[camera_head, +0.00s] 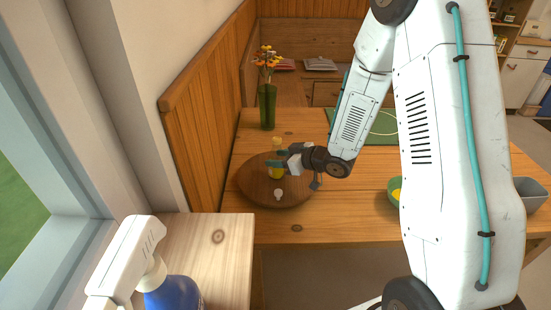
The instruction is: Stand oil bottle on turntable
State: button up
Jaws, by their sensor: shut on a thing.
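The oil bottle (277,173) is a slim yellow bottle, upright in the head view. My gripper (279,158), with teal fingertips, comes in from the right and is shut on the bottle's middle. The turntable (252,187) is a round dark wooden disc on the table's left part. The bottle is over the disc; its base appears at or close to the surface, and I cannot tell if it touches. The fingers hide part of the bottle.
A small white item (278,194) sits on the turntable's front part. A green vase with flowers (267,105) stands behind. A green bowl (394,191) and grey container (530,192) are at right. A blue and white spray bottle (172,292) stands at lower left. A wooden bench back (205,120) borders the left.

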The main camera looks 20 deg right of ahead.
jog(key=shift+f, duration=0.15)
jog(key=o, duration=1.2)
